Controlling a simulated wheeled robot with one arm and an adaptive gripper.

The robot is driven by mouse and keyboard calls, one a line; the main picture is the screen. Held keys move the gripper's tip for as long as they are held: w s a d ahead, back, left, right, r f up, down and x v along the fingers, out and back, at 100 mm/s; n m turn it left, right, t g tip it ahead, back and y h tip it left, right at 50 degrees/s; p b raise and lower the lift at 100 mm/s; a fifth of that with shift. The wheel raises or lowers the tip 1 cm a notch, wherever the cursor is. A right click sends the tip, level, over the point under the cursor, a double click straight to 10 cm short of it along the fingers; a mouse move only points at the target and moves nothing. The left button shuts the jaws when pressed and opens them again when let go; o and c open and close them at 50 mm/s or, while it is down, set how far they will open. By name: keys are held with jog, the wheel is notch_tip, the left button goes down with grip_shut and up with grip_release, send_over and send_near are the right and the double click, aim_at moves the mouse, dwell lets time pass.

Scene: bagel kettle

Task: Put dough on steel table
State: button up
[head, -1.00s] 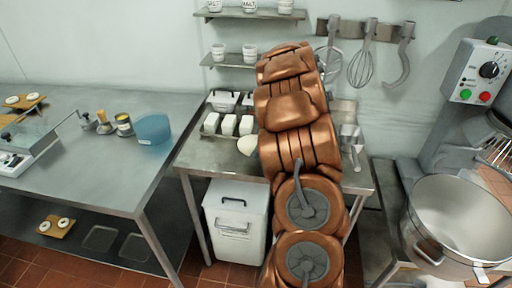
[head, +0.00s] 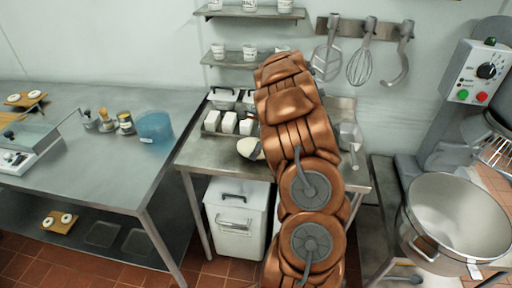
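A pale, rounded lump that looks like the dough (head: 248,147) shows at the left edge of my copper-coloured arm, over the smaller steel table (head: 205,158). I cannot tell whether it rests on that table or is lifted. A small dark piece, probably part of my gripper (head: 258,153), shows against the dough's right side. The rest of my gripper is hidden behind my arm, so its opening and any hold on the dough are unclear. A larger steel table (head: 85,175) stands at the left with a broad bare top.
White blocks (head: 229,122) and lidded tubs stand behind the dough. A blue container (head: 155,127), small jars and a scale (head: 22,150) occupy the larger table. A mixer bowl (head: 455,220) stands at right. A white bin (head: 237,218) is below the smaller table.

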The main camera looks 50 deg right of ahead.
jog(key=shift+f, duration=0.1)
jog(key=o, duration=1.6)
jog(key=shift+o, duration=0.2)
jog(key=b+v, duration=0.2)
jog(key=v, duration=1)
jog(key=shift+a+b, duration=0.1)
jog(key=shift+b, duration=0.3)
